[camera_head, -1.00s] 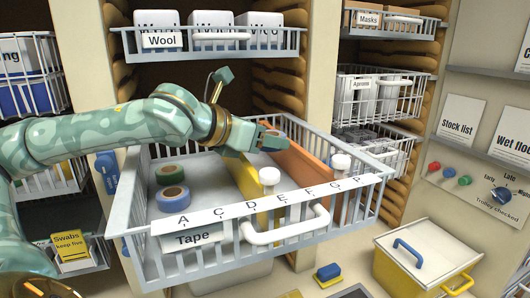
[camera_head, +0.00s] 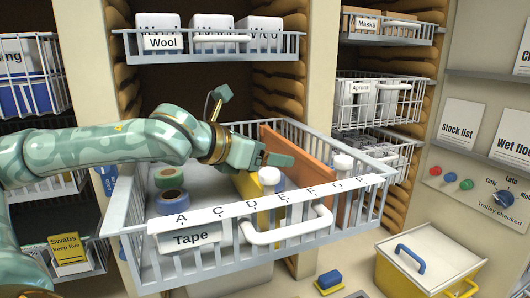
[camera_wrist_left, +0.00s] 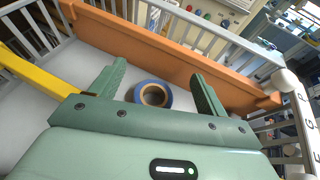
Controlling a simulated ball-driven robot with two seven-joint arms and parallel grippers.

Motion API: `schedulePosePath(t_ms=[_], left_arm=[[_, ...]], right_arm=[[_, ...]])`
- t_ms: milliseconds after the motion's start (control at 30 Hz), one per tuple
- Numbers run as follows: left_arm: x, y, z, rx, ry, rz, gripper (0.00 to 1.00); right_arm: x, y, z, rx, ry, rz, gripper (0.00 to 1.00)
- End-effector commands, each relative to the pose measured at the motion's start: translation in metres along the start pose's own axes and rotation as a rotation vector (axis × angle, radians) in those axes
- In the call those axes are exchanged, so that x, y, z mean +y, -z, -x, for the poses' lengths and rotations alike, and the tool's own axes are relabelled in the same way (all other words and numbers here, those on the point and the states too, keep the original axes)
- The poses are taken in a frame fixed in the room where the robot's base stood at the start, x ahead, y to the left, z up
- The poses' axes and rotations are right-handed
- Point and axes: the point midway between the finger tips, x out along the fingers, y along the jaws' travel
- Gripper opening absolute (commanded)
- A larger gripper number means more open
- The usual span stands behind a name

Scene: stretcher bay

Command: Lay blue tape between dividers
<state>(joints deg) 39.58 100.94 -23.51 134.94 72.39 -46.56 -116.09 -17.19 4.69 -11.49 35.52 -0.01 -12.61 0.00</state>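A blue tape roll (camera_wrist_left: 153,95) lies flat on the tray floor between the yellow divider (camera_wrist_left: 38,72) and the orange divider (camera_wrist_left: 170,52). In the head view a blue sliver of this roll (camera_head: 279,183) shows behind the yellow divider's white knob. My left gripper (camera_head: 287,160) is over the gap between the dividers. In the wrist view its fingers (camera_wrist_left: 158,85) are spread wide, with the roll seen between them and clear space on both sides. The Tape basket (camera_head: 130,222) is pulled out. My right gripper is out of view.
A green-ringed roll (camera_head: 169,177) and another blue roll (camera_head: 170,202) sit in the basket's left part. Letter labels and a white handle (camera_head: 285,232) run along its front. The Wool basket (camera_head: 270,43) is above; a yellow bin (camera_head: 425,262) stands at lower right.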

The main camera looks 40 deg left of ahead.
Motion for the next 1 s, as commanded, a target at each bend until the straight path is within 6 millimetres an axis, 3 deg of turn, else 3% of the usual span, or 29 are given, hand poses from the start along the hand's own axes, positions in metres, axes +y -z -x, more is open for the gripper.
schedulePosePath(t_ms=[33, 167, 433, 633, 867, 1000], left_arm=[[-0.001, 0.013, -0.004, 0.031, 0.001, -0.005, 0.75], [-0.001, 0.014, -0.005, 0.032, 0.001, -0.007, 0.75], [-0.001, 0.001, 0.004, 0.031, 0.000, -0.009, 0.75], [0.001, -0.001, 0.037, 0.026, -0.009, -0.009, 0.75], [0.001, -0.010, 0.096, 0.017, -0.009, -0.001, 0.75], [0.001, -0.004, 0.107, 0.022, -0.006, 0.000, 0.75]], right_arm=[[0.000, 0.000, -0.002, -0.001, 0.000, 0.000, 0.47], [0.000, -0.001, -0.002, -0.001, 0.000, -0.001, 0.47], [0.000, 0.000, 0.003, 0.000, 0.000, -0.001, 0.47], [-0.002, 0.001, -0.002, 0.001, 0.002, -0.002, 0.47], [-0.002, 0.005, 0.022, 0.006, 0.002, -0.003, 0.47], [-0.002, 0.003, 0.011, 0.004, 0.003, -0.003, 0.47]])
